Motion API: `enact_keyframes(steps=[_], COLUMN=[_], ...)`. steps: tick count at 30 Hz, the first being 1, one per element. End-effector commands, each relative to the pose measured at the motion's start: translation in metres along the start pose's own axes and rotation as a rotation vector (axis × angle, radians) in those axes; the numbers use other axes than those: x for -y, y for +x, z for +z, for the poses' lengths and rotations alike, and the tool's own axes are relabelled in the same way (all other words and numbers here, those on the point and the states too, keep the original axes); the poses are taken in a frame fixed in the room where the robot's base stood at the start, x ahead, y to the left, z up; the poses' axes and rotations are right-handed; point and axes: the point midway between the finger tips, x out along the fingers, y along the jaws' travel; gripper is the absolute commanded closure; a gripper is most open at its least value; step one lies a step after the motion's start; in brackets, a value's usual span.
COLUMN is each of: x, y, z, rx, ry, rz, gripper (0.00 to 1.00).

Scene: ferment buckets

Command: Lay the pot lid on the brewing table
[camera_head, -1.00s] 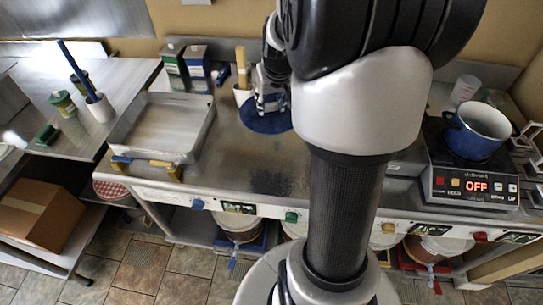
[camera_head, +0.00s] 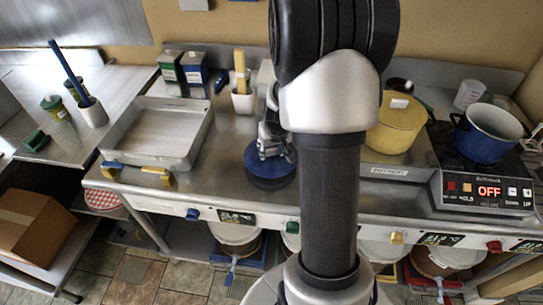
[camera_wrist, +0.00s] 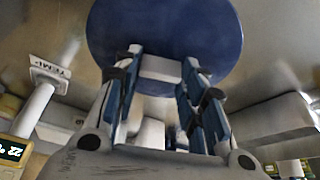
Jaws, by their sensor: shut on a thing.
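The blue pot lid (camera_head: 256,164) is at the middle of the steel brewing table (camera_head: 232,135), just left of my arm. A dark patch like a shadow shows under its front edge; I cannot tell whether it touches the tabletop. In the wrist view the lid (camera_wrist: 200,25) is a blue disc with a pale handle (camera_wrist: 160,67). My gripper (camera_wrist: 155,75) is shut on that handle, one finger on each side. In the head view my gripper (camera_head: 271,140) is above the lid, partly hidden by my arm.
A steel tray (camera_head: 160,130) stands to the left, and a white holder (camera_head: 243,100) behind the lid. To the right are a yellow pot (camera_head: 400,125) and an open blue pot (camera_head: 488,133) on a hotplate (camera_head: 475,187) reading OFF. Bare tabletop lies between tray and lid.

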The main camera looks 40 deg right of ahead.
Motion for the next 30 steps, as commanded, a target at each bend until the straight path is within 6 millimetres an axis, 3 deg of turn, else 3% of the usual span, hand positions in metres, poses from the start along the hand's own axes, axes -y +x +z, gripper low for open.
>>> enact_keyframes(steps=[1, 4, 16, 17, 25, 30], x=[0.0, 0.0, 0.0, 0.0, 0.0, 0.0], y=[0.013, 0.024, 0.027, 0.027, 0.026, 0.026], z=[0.006, 0.01, 0.011, 0.011, 0.011, 0.011], rx=[0.002, 0.001, 0.0, 0.0, 0.001, 0.001], ry=[0.0, 0.0, 0.0, 0.0, 0.0, 0.0], rz=[0.0, 0.0, 0.0, 0.0, 0.0, 0.0], gripper=[0.88, 0.88, 0.88, 0.62, 0.44, 0.42])
